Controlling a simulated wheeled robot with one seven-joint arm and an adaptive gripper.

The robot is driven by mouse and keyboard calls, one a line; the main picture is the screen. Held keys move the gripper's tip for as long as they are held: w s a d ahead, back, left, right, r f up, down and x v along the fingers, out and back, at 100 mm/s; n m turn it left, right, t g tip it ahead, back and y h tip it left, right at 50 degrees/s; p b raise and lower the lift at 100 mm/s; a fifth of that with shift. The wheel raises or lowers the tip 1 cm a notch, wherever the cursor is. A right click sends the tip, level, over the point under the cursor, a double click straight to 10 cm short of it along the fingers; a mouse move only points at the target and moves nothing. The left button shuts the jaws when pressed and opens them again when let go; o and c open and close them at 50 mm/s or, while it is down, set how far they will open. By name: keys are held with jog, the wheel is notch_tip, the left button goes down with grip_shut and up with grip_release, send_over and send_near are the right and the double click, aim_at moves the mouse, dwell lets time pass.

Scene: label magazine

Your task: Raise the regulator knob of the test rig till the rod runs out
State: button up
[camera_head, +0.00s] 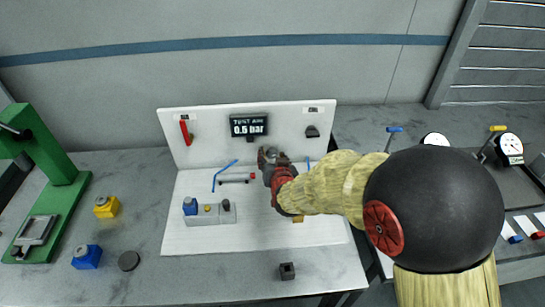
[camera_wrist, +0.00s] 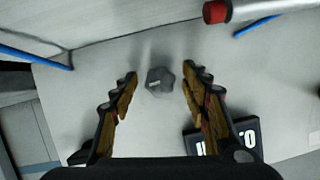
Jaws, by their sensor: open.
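The regulator knob, a dark grey faceted knob (camera_wrist: 160,80), stands on the pale panel in the wrist view. My gripper (camera_wrist: 159,76) is open, with one finger on each side of the knob and a visible gap on both sides. In the head view my gripper (camera_head: 272,155) is at the white test rig panel (camera_head: 215,120), below the display (camera_head: 249,125), which reads 0.5 bar. It mostly hides the knob there. A cylinder with a red end (camera_head: 253,176) lies left of my gripper; its red end (camera_wrist: 215,12) also shows in the wrist view.
Blue tubes (camera_head: 222,173) run beside the cylinder. A grey valve block (camera_head: 210,213) with a blue button stands on the white base. A red handle (camera_head: 186,131) and a dark fitting (camera_head: 312,131) are on the panel. A green press (camera_head: 60,165) stands left.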

jog(key=a+v, duration=0.1)
jog(key=v, duration=1.1)
jog(key=shift+d, duration=0.45)
dwell(1.3)
